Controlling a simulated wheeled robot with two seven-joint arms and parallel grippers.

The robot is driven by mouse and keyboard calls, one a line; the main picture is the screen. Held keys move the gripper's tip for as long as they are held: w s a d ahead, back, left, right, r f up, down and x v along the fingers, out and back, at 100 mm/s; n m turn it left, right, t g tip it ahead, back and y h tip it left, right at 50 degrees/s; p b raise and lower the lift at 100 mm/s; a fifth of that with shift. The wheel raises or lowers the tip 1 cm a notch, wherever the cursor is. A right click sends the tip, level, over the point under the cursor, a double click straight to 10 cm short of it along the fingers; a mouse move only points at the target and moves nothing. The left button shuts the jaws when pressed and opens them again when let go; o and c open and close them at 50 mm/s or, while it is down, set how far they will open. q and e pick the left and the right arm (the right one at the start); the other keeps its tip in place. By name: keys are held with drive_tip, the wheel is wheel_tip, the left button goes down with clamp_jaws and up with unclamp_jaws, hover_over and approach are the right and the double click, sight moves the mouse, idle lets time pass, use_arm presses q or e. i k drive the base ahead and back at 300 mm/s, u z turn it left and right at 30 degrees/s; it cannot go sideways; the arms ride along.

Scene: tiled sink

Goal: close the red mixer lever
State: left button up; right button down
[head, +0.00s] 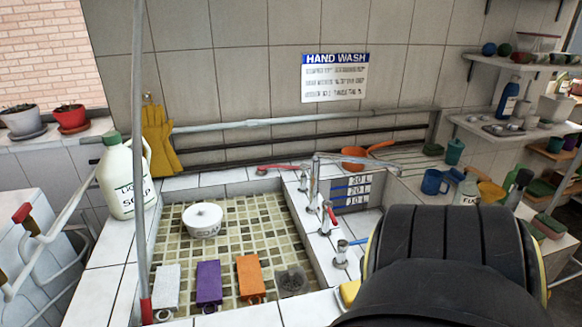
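A long red lever (281,167) lies nearly level at the back rim of the sink, pointing left from the taps. I cannot tell from this view which red handle belongs to a mixer, or whether either is open. A large black ribbed part of my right arm fills the lower right. Neither gripper shows.
A soap jug (122,178) is at the left. A blue mug (433,182) and bottles stand at the right. A grey pole (139,130) crosses the left side.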

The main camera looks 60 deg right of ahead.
sight(326, 205)
drive_tip(key=u, duration=0.1)
drive_tip(key=k, duration=0.9)
drive_tip(key=z, duration=1.05)
drive_tip(key=i, duration=0.2)
drive_tip(key=z, duration=0.2)
